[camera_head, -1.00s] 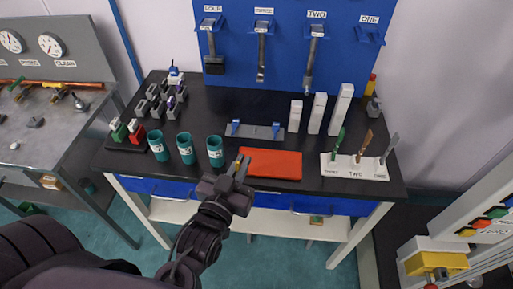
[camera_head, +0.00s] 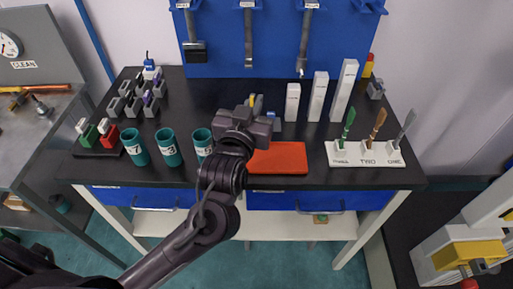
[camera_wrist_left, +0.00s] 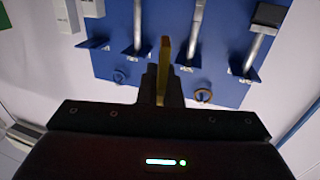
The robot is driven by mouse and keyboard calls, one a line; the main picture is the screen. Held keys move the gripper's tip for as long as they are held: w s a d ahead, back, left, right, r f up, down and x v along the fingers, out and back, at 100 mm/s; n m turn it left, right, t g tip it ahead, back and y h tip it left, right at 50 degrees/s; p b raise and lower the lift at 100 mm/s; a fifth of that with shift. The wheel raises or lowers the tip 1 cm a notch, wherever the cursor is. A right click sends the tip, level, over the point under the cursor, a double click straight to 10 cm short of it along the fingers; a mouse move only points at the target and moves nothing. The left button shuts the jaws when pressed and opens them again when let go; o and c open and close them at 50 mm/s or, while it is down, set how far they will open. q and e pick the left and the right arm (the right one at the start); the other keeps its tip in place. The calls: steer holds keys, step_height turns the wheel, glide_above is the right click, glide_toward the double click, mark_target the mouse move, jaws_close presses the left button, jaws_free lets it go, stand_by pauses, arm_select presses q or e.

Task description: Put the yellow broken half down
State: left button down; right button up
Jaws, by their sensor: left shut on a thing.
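My left gripper (camera_head: 254,106) is over the middle of the black bench, just beyond the red mat (camera_head: 283,160). It is shut on a yellow broken half (camera_head: 252,99); a small yellow tip shows between the fingers. In the left wrist view the yellow broken half (camera_wrist_left: 163,60) stands out as a narrow upright strip from the closed fingers (camera_wrist_left: 163,85). The grey plate with blue blocks (camera_head: 275,122) is mostly hidden behind my gripper and wrist. My right gripper is not in view.
Teal numbered cups (camera_head: 169,147) stand left of my wrist. White blocks (camera_head: 318,96) of stepped height and a white stand (camera_head: 365,155) with three coloured handles are to the right. Tools hang on the blue board (camera_head: 270,40) behind. Grey clips fill the back left.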

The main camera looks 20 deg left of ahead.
arm_select(q)
step_height(320, 180, down, 8)
steer(key=shift+r, duration=0.1)
steer(key=shift+f, duration=0.65)
step_height(320, 180, down, 4)
steer(key=shift+r, duration=0.25)
steer(key=shift+f, duration=0.1)
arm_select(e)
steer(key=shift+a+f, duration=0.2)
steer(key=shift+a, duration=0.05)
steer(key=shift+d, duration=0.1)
arm_select(q)
steer(key=shift+f, duration=0.2)
steer(key=c, duration=1.6)
jaws_free()
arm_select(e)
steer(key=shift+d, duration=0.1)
